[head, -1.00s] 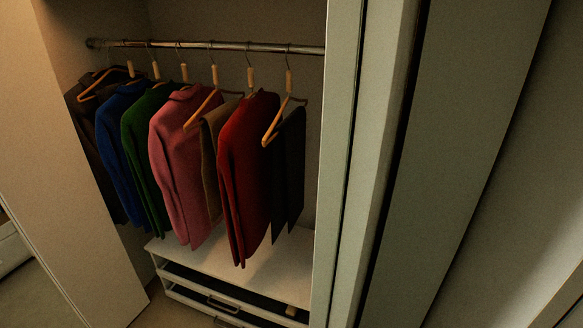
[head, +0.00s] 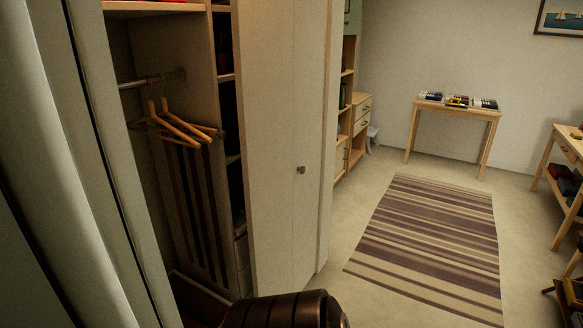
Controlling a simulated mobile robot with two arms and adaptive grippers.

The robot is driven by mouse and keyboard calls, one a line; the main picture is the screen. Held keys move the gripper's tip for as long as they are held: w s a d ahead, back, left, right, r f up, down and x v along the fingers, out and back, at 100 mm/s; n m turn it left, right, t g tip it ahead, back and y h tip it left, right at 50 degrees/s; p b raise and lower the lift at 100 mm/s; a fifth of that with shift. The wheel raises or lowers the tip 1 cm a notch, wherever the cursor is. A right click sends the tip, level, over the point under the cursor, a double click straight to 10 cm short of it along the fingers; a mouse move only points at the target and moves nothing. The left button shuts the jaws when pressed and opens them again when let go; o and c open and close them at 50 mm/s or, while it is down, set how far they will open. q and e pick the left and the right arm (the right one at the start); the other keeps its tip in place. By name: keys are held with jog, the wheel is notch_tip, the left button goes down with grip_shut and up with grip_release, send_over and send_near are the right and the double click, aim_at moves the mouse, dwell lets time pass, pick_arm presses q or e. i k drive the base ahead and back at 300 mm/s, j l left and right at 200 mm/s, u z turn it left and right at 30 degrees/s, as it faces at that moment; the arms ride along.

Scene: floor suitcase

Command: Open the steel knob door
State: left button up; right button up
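A pale wardrobe door (head: 275,130) with a small round steel knob (head: 300,170) stands in the middle of the head view. It has a vertical seam near the knob and stands at an angle beside the wardrobe opening. To its left, part of the wardrobe inside (head: 180,50) shows. Neither of my grippers is in view, and nothing touches the knob.
Several wooden hangers (head: 175,128) hang on a metal rail at left. Light panels fill the left edge. A striped rug (head: 430,240) lies on open floor at right. A small table (head: 455,112) stands at the back wall, with another wooden table (head: 565,150) at the right edge.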

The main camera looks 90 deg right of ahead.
aim_at(310, 17)
jog(key=z, duration=2.8)
